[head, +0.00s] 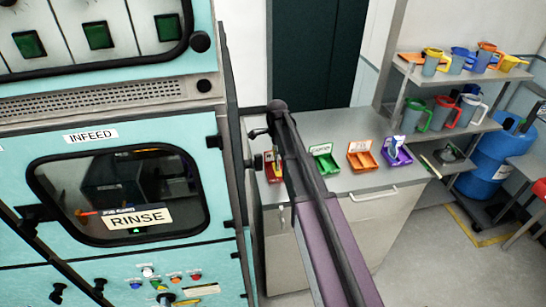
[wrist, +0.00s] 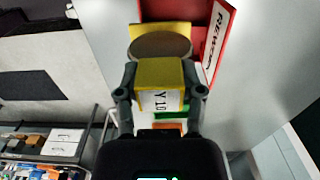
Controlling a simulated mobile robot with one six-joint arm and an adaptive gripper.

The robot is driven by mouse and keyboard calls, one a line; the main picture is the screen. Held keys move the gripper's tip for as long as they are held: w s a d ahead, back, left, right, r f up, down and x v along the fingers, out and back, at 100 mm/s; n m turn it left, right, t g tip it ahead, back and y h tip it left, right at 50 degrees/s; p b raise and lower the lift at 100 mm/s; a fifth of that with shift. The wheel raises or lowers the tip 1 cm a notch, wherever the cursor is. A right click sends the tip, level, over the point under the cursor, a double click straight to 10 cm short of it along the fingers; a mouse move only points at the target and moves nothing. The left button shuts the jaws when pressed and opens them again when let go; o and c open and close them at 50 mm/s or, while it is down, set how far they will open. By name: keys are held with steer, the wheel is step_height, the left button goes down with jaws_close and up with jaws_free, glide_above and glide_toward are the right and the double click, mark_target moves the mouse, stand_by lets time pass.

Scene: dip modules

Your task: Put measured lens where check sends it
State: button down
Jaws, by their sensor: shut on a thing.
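My gripper (wrist: 160,82) is shut on the yellow grip of the lens (wrist: 160,46), a brown-grey disc in a yellow holder with a white label, partly readable as "Y 10". In the wrist view the lens overlaps the red tray (wrist: 188,12), whose white label seems to read "REWORK". I cannot tell whether the lens touches the tray. In the head view the red tray (head: 274,176) is at the left end of the counter row, partly hidden by my arm. Beside it stand a green tray (head: 322,160), an orange tray (head: 366,160) and a purple tray (head: 396,152).
The trays stand on a grey counter (head: 345,180). At left is a teal machine (head: 60,190) labelled "INFEED" and "RINSE". At right, shelves (head: 455,72) hold several coloured jugs, near a blue barrel (head: 490,165). Bare counter shows in front of the trays.

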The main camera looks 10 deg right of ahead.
steer(key=shift+w, duration=0.1)
steer(key=shift+w+a, duration=0.15)
steer(key=shift+w, duration=0.05)
steer(key=shift+w+a+f+b, duration=0.2)
steer(key=shift+w+f+b, duration=0.05)
steer(key=shift+f+b, duration=0.4)
steer(key=shift+w+a+f+b, duration=0.2)
steer(key=shift+w+f+b, duration=0.1)
steer(key=shift+f+b, duration=0.35)
steer(key=shift+w+a+f+b, duration=0.2)
steer(key=shift+w+f+b, duration=0.05)
steer(key=shift+f+b, duration=0.4)
steer(key=shift+f, duration=0.15)
steer(key=shift+c, duration=1.1)
jaws_free()
step_height(320, 180, up, 12)
steer(key=p, duration=1.2)
steer(key=shift+r, duration=0.2)
